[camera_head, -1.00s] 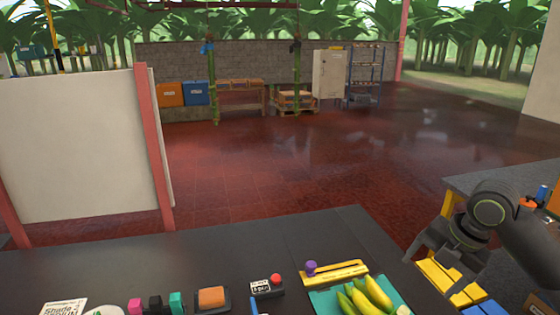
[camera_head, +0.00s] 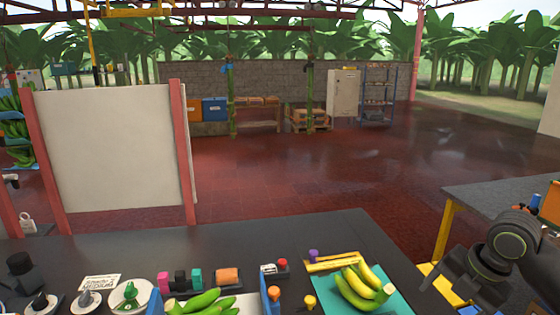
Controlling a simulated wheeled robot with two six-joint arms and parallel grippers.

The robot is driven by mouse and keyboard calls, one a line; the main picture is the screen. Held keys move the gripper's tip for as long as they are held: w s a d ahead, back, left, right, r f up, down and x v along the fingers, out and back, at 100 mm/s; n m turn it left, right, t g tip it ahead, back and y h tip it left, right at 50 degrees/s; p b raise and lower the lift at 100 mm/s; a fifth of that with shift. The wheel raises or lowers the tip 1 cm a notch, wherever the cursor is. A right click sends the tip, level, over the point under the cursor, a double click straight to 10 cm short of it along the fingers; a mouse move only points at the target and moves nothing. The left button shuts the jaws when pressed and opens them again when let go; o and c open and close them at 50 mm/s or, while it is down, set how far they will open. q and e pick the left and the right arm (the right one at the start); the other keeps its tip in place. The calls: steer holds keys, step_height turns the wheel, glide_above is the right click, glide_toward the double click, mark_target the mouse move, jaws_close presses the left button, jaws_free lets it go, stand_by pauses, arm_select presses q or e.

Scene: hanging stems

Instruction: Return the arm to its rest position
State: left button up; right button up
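My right arm comes in at the lower right, and its gripper (camera_head: 458,277) hangs beyond the right end of the dark table (camera_head: 230,253). Its dark fingers look spread with nothing between them, though the tips are small and partly dim. My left arm and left gripper are not in this view.
On the table, yellow bananas (camera_head: 360,287) lie on a teal mat (camera_head: 395,303), with green bananas (camera_head: 203,302) to their left. A yellow bar tool (camera_head: 332,264) lies behind the mat. A white panel (camera_head: 110,150) stands at left. The red floor (camera_head: 300,175) beyond is clear.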

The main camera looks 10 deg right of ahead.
steer(key=s+a+f+m, duration=0.35)
steer(key=f+m, duration=0.25)
steer(key=f, duration=0.3)
steer(key=s+a+f+m, duration=0.3)
steer(key=s+f+m, duration=0.2)
steer(key=f, duration=0.5)
steer(key=s+a+f+m+h, duration=0.1)
steer(key=s+f+m+h, duration=0.25)
steer(key=s+m, duration=1.05)
step_height(320, 180, down, 25)
steer(key=d, duration=0.2)
steer(key=s+a+f+g, duration=0.1)
steer(key=s+f, duration=1.3)
steer(key=f, duration=0.2)
steer(key=shift+s+a+n+g+y, duration=0.3)
steer(key=shift+s+a+g+y, duration=0.1)
steer(key=shift+y, duration=0.05)
